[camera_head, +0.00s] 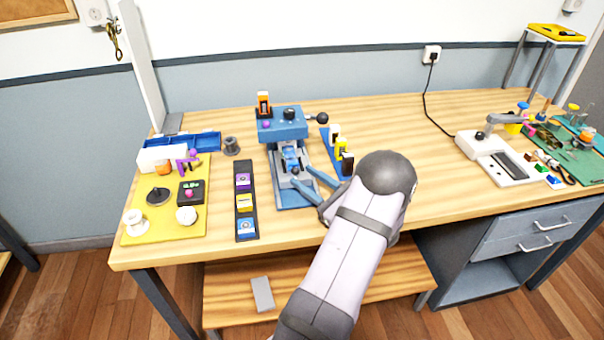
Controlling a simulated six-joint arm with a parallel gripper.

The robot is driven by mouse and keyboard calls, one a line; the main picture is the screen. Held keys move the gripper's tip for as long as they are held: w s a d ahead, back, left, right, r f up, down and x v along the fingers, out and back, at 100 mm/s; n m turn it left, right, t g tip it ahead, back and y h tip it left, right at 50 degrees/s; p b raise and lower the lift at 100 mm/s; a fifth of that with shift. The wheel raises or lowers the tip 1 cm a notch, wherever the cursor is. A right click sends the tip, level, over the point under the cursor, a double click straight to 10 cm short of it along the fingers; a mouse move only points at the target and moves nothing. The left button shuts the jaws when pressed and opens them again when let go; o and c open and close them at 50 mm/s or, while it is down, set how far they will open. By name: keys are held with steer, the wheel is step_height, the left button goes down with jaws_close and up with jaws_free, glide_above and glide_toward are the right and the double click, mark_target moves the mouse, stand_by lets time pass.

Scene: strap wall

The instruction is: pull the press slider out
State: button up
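The press (283,125) is a blue machine with a round black-knobbed lever on its right side, standing near the middle of the table. Its slider (291,158), a grey carriage with a blue piece on it, sits in the blue base below the press head. My gripper (301,175) reaches in from the lower right, with its two blue fingers apart. Its fingertips are at the front right of the slider. Whether they touch it is too small to tell. My arm hides the table to the right of the press's front.
A dark strip with several coloured tiles (244,202) lies left of the press. A yellow mat (140,226) with small items is farther left. A blue rack (330,156) with coloured pieces stands close on the right. The table (430,120) is clear behind my arm.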

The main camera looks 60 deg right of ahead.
steer(key=shift+w+d, duration=0.2)
steer(key=shift+w, duration=0.9)
jaws_close()
steer(key=s+a, duration=0.8)
steer(key=shift+p, duration=0.4)
steer(key=shift+f, duration=0.1)
steer(key=shift+c, duration=2.2)
jaws_free()
steer(key=o, duration=0.4)
steer(key=shift+s+a, duration=0.1)
steer(key=shift+s, duration=0.05)
steer(key=shift+o, duration=0.2)
